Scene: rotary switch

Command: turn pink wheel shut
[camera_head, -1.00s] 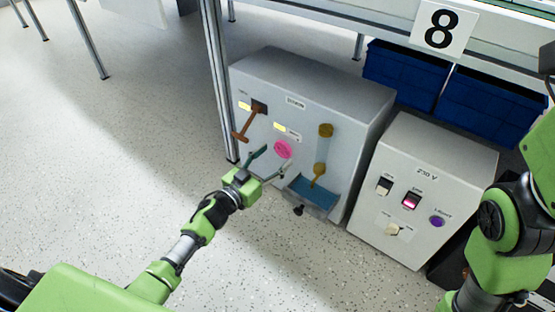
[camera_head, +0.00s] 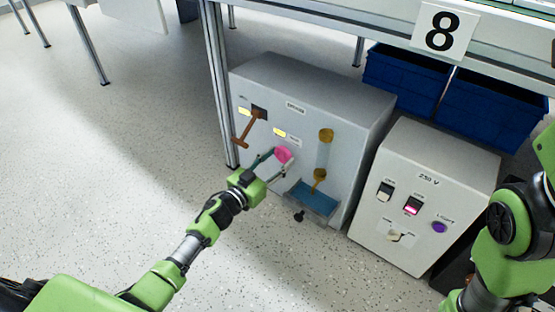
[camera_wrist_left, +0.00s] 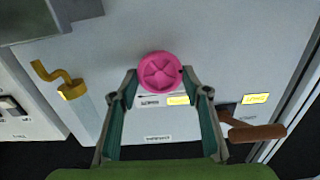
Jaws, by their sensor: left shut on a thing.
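The pink wheel (camera_head: 284,155) is a small round knob on the front of a grey box (camera_head: 340,95). In the left wrist view the pink wheel (camera_wrist_left: 160,71) shows face-on with raised spokes. My left gripper (camera_head: 275,164) is at the wheel, and in the wrist view its two fingertips (camera_wrist_left: 161,77) press in on opposite sides of the rim. It is shut on the wheel. My right arm shows at the right edge of the head view, but its gripper is out of sight.
A brown lever (camera_head: 248,128) is left of the wheel, and a yellow crank (camera_head: 319,177) is to its right above a blue tray (camera_head: 312,196). A 230 V switch box (camera_head: 425,200) stands to the right. A table leg (camera_head: 218,90) stands close at the left.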

